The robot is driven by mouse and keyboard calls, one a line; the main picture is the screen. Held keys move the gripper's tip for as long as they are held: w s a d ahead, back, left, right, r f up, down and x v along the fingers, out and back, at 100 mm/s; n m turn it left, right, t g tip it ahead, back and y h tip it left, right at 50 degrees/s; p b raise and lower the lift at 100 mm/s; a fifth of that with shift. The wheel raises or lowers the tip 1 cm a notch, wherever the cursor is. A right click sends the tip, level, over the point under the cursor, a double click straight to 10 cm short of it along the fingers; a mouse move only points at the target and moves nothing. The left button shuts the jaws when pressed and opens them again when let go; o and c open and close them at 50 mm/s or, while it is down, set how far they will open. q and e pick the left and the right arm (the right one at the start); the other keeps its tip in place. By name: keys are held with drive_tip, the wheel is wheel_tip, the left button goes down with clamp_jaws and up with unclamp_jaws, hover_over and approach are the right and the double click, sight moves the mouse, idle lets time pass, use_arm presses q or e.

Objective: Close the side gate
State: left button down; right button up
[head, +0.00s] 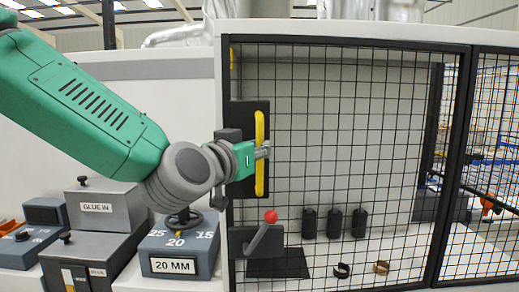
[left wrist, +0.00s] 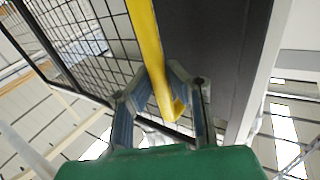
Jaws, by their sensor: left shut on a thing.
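The side gate (head: 340,42) is a black-framed wire mesh panel in the head view. Its left edge lies along the white machine frame; I cannot tell whether it sits fully flush. A yellow bar handle (head: 260,180) stands upright on a black plate (head: 238,195) at the gate's left side. My left gripper (head: 262,150) is shut on the handle at about mid-height. In the left wrist view, the yellow handle (left wrist: 147,40) runs between the two fingers (left wrist: 158,88), with the black plate behind it. My right gripper is not in view.
A lever with a red knob (head: 271,216) is low behind the mesh, near several dark cylinders (head: 333,222). Grey boxes, one labelled 20 MM (head: 178,250), stand below my left arm. Another mesh panel (head: 495,150) is at the right.

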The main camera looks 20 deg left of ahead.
use_arm(q)
drive_tip(key=w, duration=0.1)
drive_tip(key=w+a, duration=0.1)
drive_tip(key=w, duration=0.1)
drive_tip(key=w+a, duration=0.1)
drive_tip(key=w, duration=0.1)
drive_tip(key=shift+f, duration=0.25)
drive_tip(key=shift+r, duration=0.1)
drive_tip(key=c, duration=2.2)
unclamp_jaws()
drive_tip(key=shift+w+d, duration=0.1)
drive_tip(key=shift+w, duration=0.05)
drive_tip(key=o, duration=0.7)
drive_tip(key=shift+w, duration=0.1)
drive_tip(key=shift+c, duration=0.2)
drive_tip(key=a+v, duration=0.1)
drive_tip(key=v, duration=1)
drive_tip(key=shift+s+f, duration=0.2)
drive_tip(key=shift+f, duration=0.05)
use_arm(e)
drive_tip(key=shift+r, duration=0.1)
use_arm(q)
drive_tip(key=shift+d, duration=0.15)
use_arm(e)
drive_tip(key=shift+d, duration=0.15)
